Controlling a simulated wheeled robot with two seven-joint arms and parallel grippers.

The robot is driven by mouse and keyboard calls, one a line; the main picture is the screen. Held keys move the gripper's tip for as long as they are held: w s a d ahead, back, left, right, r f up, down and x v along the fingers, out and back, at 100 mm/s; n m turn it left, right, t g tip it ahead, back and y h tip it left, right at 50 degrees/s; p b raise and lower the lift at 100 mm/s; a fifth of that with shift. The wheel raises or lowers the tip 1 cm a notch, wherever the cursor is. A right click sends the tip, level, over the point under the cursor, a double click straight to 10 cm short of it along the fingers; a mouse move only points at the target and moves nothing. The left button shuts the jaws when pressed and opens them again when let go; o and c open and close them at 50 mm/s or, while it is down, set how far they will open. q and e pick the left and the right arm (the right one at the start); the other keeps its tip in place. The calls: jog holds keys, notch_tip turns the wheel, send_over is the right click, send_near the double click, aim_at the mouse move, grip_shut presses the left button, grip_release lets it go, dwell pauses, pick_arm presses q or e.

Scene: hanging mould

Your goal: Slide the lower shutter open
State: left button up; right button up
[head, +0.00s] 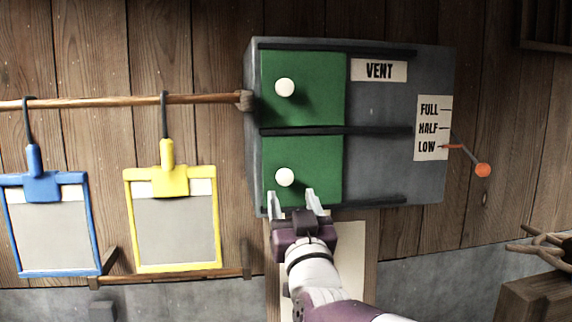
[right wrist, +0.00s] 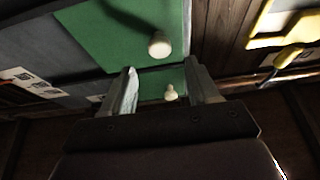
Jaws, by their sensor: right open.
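The grey vent box (head: 390,180) on the wall has two green shutters between dark horizontal rails. The lower shutter (head: 320,165) sits at the left of its track and bears a round white knob (head: 285,177). The upper shutter (head: 320,90) has the same kind of knob (head: 285,87) and is also at the left. My right gripper (head: 293,196) is open and empty, its fingers pointing up just below the lower knob. In the right wrist view, the lower knob (right wrist: 160,44) is apart from the open fingers (right wrist: 160,72). My left gripper is out of view.
A blue-framed mould (head: 55,265) and a yellow-framed mould (head: 170,268) hang from a wooden rod (head: 130,102) at left. An orange-tipped lever (head: 483,170) projects at the box's right, by LOW. A wooden crate (head: 535,300) stands at lower right.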

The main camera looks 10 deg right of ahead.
aim_at(285, 178)
jog(key=p+x, duration=0.3)
jog(key=x, duration=0.3)
jog(key=shift+w+r, duration=0.1)
jog(key=shift+w, duration=0.4)
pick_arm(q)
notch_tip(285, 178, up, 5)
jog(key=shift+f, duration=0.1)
